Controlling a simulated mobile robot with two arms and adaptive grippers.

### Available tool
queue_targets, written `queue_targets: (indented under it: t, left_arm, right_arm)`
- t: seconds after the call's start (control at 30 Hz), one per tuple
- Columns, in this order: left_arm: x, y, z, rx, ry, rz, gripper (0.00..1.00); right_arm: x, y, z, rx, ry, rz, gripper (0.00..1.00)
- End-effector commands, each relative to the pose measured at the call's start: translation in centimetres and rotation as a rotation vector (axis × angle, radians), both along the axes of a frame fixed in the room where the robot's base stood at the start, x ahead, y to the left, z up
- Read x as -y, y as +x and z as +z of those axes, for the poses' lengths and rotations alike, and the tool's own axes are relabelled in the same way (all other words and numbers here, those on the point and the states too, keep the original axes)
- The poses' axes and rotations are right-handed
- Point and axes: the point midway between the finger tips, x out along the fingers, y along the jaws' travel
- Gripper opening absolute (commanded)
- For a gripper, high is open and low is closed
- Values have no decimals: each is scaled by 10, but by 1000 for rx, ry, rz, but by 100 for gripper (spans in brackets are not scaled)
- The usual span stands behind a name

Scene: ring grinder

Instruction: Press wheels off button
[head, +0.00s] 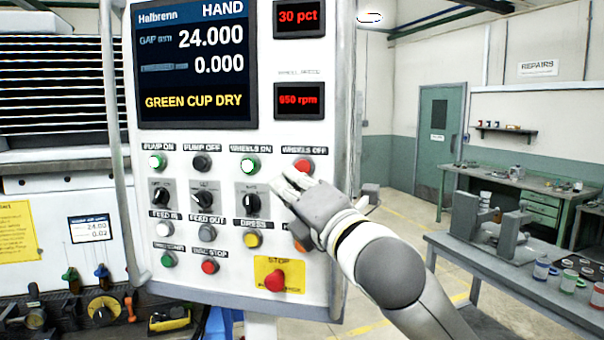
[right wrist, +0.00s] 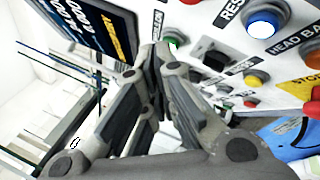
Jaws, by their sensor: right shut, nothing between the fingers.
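The red WHEELS OFF button (head: 304,167) is at the right end of the top button row on the white control panel (head: 222,100) in the head view. My right gripper (head: 281,184) is shut and empty, with its fingertips just below and left of that button. I cannot tell whether the fingers touch the panel. The gripper hides part of the panel below the button. In the right wrist view the closed fingertips (right wrist: 153,52) are near a green button (right wrist: 173,42). My left gripper is not in view.
The lit green WHEELS ON button (head: 249,166) is left of WHEELS OFF. A red STOP button (head: 274,279) on a yellow plate is lower down. The screen (head: 195,60) reads HAND and GREEN CUP DRY. A grey bench (head: 470,262) with cups stands at right.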

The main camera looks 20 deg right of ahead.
Motion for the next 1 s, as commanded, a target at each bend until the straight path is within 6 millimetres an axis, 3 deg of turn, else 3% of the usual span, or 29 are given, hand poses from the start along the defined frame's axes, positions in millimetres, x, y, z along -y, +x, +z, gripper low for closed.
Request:
queue_targets:
  t: [0.2, 0.4, 1.0]
  left_arm:
    - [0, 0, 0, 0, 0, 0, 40]
    - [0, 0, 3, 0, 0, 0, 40]
    - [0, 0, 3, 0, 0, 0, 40]
  right_arm:
    - [15, 24, 1, -2, -1, -3, 0]
    - [21, 35, 1, -1, -1, -1, 0]
    - [22, 37, 0, 0, -1, 0, 0]
